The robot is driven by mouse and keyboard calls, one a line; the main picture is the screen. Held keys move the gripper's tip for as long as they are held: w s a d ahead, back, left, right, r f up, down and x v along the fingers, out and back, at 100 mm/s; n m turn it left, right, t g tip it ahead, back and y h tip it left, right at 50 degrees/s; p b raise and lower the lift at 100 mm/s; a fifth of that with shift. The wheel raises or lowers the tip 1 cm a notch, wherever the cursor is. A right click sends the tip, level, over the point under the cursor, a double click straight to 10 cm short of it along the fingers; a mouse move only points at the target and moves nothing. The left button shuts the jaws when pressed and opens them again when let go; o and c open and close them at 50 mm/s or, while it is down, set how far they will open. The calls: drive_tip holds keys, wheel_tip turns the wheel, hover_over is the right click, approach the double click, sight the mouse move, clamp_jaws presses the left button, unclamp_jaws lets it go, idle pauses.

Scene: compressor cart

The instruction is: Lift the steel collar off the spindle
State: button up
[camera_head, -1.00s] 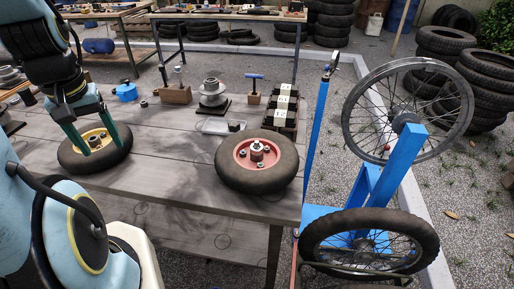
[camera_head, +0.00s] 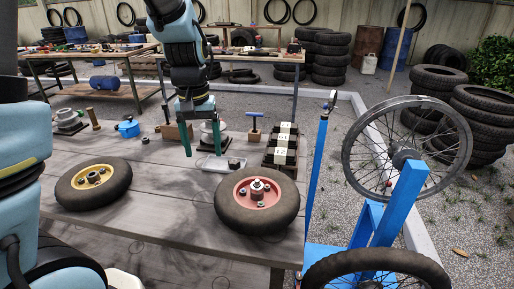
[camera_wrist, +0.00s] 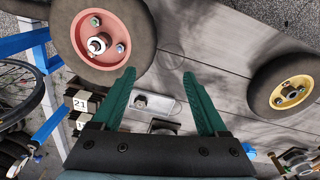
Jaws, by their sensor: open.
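The likely steel collar (camera_head: 257,186) is a small bright ring around the short spindle in the middle of the red-hubbed wheel (camera_head: 229,205), which lies flat on the table. In the wrist view the collar (camera_wrist: 97,44) and the red-hubbed wheel (camera_wrist: 75,62) show at upper left, to the left of my fingers. My gripper (camera_head: 202,150) is open and empty, pointing down behind and left of this wheel, apart from it. In the wrist view my gripper (camera_wrist: 159,74) has its two green fingers spread, with nothing between the tips but bare table.
A yellow-hubbed wheel (camera_head: 68,194) lies at the left. A shallow clear tray (camera_head: 212,165) lies beneath my gripper. Numbered blocks (camera_head: 282,151) and a blue-handled tool (camera_head: 254,124) stand behind the red-hubbed wheel. A blue stand (camera_head: 389,205) with spoked wheels rises beyond the table's right edge.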

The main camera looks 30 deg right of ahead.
drive_tip(key=m, duration=0.2)
hover_over(257, 181)
wheel_tip(257, 181, down, 11)
drive_tip(key=shift+w+f+p, duration=0.1)
drive_tip(key=shift+p, duration=0.5)
clamp_jaws()
idle(0.7)
